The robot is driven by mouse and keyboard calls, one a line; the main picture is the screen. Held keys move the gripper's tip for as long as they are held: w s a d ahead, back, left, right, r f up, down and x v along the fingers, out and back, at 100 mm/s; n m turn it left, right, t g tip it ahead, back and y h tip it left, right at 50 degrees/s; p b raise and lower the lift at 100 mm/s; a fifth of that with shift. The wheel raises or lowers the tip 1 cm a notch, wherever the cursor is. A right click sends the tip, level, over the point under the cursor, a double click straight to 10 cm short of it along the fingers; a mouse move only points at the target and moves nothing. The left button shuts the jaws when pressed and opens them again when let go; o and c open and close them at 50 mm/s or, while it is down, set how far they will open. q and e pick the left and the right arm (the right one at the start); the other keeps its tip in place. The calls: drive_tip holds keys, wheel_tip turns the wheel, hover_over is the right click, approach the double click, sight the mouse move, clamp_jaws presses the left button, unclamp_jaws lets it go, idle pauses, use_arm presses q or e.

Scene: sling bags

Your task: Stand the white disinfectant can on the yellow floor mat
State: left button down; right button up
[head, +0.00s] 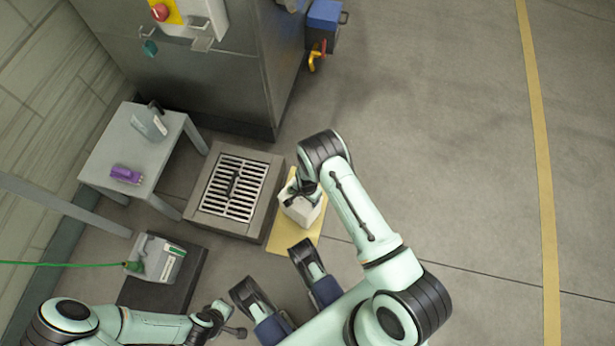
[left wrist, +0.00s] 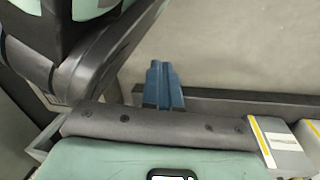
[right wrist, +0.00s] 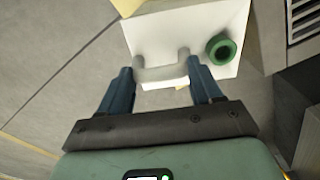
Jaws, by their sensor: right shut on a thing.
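The white can (head: 302,211) is upright over the yellow floor mat (head: 282,241); I cannot tell whether its base touches the mat. In the right wrist view the can (right wrist: 205,22) shows its green cap (right wrist: 221,51) and its handle (right wrist: 162,74) between my fingers. My right gripper (right wrist: 163,88) is shut on that handle, and it also shows in the head view (head: 299,192), above the can. A corner of the mat (right wrist: 127,6) shows beyond the can. My left gripper (left wrist: 163,86) is empty with its blue fingers together, low at the left in the head view.
A floor drain with a grate (head: 232,187) lies left of the mat. A grey table (head: 115,150) bears a grey jug (head: 149,122) and a purple object (head: 126,174). A grey-white container (head: 158,262) stands on a dark mat (head: 190,285). Floor to the right is clear.

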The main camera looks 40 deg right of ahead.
drive_tip(key=o, duration=1.6)
drive_tip(key=shift+o, duration=0.2)
drive_tip(key=shift+r, duration=0.35)
wheel_tip(320, 180, up, 11)
drive_tip(key=p, duration=0.4)
use_arm(q)
drive_tip(key=w+d+r+t, duration=0.1)
drive_tip(key=w+r, duration=0.3)
drive_tip(key=r, duration=0.2)
drive_tip(key=shift+w+d+r+m+t, duration=0.15)
drive_tip(key=shift+w+d+m+t, duration=0.15)
drive_tip(key=shift+w+t, duration=0.1)
use_arm(e)
drive_tip(key=s+a+r+n+t+y, duration=0.1)
drive_tip(key=s+a+n, duration=0.2)
drive_tip(key=s, duration=0.4)
drive_tip(key=s+a+r+n+t+y, duration=0.1)
drive_tip(key=s+a+n, duration=0.3)
drive_tip(key=s+n, duration=0.2)
drive_tip(key=shift+s+r+n+t, duration=0.3)
drive_tip(key=shift+s+r+t, duration=0.05)
drive_tip(key=shift+s+t, duration=0.05)
